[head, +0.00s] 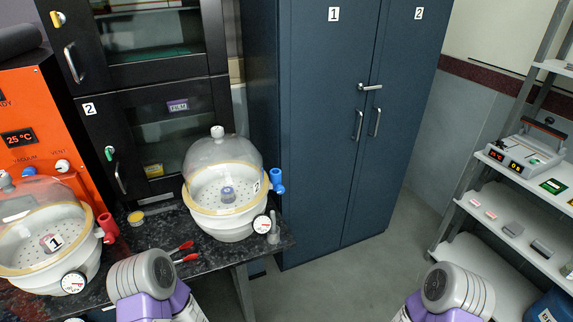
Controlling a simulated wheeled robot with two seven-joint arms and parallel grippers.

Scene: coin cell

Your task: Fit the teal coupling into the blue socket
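A blue fitting (277,181) sticks out from the right side of the domed vessel marked 2 (228,228); it looks like the blue socket, but its opening is too small to make out. I cannot make out a teal coupling anywhere in the head view. Both of my arms show only as rounded grey and purple links at the bottom edge, one left of centre and one right of centre. Neither gripper is in view.
A second domed vessel marked 1 (35,258) with a red fitting (108,228) stands left on the dark speckled bench (150,240). Red-handled tools (183,252) lie between the vessels. A blue cabinet (325,120) stands behind; shelves (500,223) are at right. The floor (370,255) between is clear.

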